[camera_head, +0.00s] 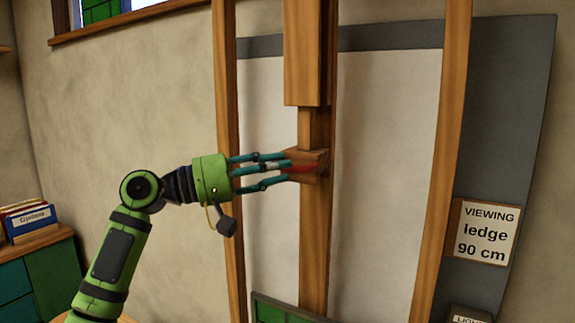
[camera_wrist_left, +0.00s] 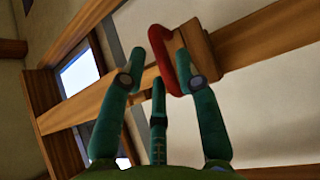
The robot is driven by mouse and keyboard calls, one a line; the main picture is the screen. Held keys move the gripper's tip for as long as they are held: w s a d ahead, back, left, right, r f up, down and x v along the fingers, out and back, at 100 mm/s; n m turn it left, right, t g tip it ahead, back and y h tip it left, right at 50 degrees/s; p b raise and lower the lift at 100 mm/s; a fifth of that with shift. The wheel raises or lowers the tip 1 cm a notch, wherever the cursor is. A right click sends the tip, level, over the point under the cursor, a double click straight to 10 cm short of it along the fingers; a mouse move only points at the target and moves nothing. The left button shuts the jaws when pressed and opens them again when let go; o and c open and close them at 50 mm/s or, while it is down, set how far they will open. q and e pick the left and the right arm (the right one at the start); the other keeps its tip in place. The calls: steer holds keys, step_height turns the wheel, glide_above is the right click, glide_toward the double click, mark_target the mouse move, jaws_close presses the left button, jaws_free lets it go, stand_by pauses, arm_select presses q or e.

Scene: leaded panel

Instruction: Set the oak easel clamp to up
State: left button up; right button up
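The oak easel clamp (camera_head: 309,157) is a wooden block on the easel's centre post, with a red handle (camera_head: 303,169) on its front. My left gripper (camera_head: 286,166) comes in from the left, its teal fingers level with the clamp. In the left wrist view the fingers (camera_wrist_left: 163,58) stand apart. The red handle (camera_wrist_left: 162,48) lies between their tips, close to the right finger; whether they touch is unclear. The clamp block (camera_wrist_left: 193,48) is just beyond. My right gripper is not in view.
The easel's side rails (camera_head: 446,160) stand either side of the centre post (camera_head: 314,235). A green panel (camera_head: 275,312) shows at the bottom. A sign (camera_head: 485,233) reading "VIEWING ledge 90 cm" is at right. A cabinet with books (camera_head: 28,221) stands at left.

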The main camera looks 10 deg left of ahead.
arm_select(q)
steer(key=r+v, duration=0.1)
steer(key=v, duration=0.8)
steer(key=shift+f, duration=0.45)
steer(key=shift+a, duration=0.1)
